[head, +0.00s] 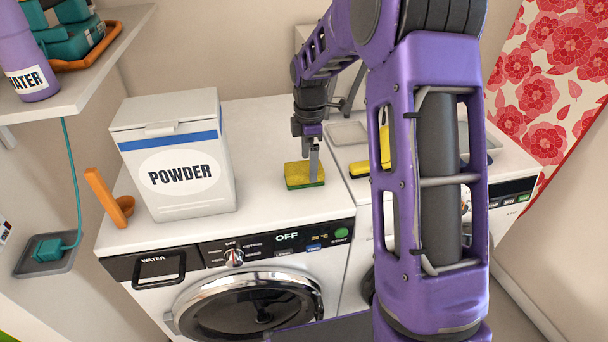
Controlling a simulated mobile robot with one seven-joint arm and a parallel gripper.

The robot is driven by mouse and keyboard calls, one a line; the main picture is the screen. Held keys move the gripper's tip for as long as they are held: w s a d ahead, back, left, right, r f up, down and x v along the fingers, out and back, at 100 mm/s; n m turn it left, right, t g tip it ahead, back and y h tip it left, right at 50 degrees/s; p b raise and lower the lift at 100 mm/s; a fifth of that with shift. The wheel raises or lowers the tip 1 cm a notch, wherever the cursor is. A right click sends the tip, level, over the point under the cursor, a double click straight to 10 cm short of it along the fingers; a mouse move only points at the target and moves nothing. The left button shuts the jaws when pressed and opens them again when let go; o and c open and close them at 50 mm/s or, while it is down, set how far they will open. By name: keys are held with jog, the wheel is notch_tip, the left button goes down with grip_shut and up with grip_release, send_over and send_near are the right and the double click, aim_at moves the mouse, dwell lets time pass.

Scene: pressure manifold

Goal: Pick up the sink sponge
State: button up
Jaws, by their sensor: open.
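The sink sponge (298,179), yellow on top with a green lower layer, lies flat on the white washing machine top, right of the powder box. My gripper (314,167) points down at the right part of the sponge. A grey finger overlaps the sponge's top in the picture. The jaws are open. The other finger is hard to make out, and I cannot tell whether the visible finger touches the sponge.
A white powder box (180,160) and an orange scoop (110,198) stand left on the washing machine (260,250). A second appliance on the right holds a yellow object (366,166), partly behind my arm. A shelf (95,70) with a purple bottle (22,55) is upper left.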

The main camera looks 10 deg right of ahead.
notch_tip(320, 180, down, 3)
jog(key=shift+w+f, duration=0.1)
jog(key=shift+f, duration=0.1)
jog(key=shift+d, duration=0.1)
jog(key=c, duration=1.2)
jog(key=shift+r, duration=0.15)
notch_tip(320, 180, up, 10)
jog(key=shift+f+p, duration=0.1)
jog(key=shift+p, duration=0.5)
jog(key=o, duration=0.6)
jog(key=c, duration=0.5)
